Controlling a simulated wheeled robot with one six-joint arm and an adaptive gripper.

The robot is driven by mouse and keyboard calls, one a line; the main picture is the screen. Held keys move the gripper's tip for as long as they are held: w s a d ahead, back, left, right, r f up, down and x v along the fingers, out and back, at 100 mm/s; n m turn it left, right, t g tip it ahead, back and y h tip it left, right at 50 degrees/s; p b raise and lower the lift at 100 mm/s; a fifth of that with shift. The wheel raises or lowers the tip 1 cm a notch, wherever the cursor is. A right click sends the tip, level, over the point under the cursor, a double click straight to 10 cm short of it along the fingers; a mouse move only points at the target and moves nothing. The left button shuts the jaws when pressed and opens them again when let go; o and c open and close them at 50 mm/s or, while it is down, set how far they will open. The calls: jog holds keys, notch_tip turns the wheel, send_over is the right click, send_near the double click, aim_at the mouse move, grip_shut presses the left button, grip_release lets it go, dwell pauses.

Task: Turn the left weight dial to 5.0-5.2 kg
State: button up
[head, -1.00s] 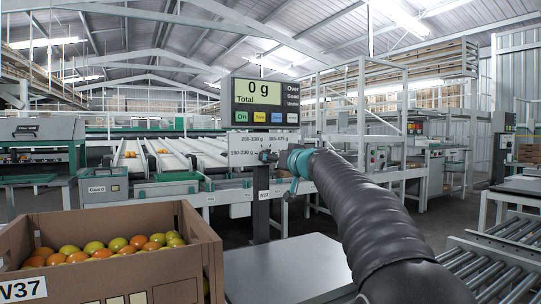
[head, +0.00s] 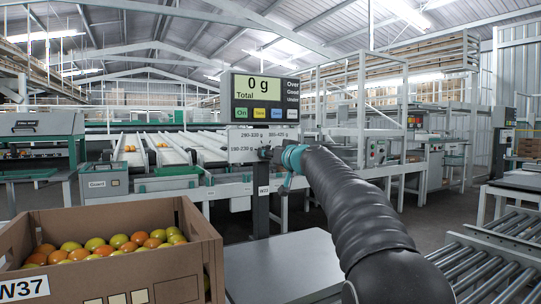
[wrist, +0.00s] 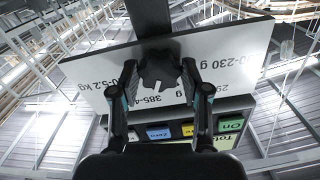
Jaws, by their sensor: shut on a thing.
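The dark weight dial (wrist: 160,72) sits on a white label plate (wrist: 225,62), seen upside down in the wrist view. The plate carries printed ranges; 385-4.. g, ..0-230 g and ..0-5.2 kg are partly readable. My gripper (wrist: 161,82) has one finger on each side of the dial and is shut on it. In the head view the plate (head: 240,144) hangs under the scale display, and my gripper (head: 275,156) reaches the dial from the right. The dial's pointer is too hidden to read.
A grey table (head: 275,265) lies below the display. A roller conveyor (head: 500,262) is at right.

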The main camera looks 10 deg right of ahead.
jog(key=shift+m, duration=0.4)
jog(key=m, duration=0.9)
jog(key=shift+b, duration=0.4)
jog(key=o, duration=1.1)
jog(key=shift+a, duration=0.1)
jog(key=v, duration=1.2)
jog(key=shift+r, duration=0.1)
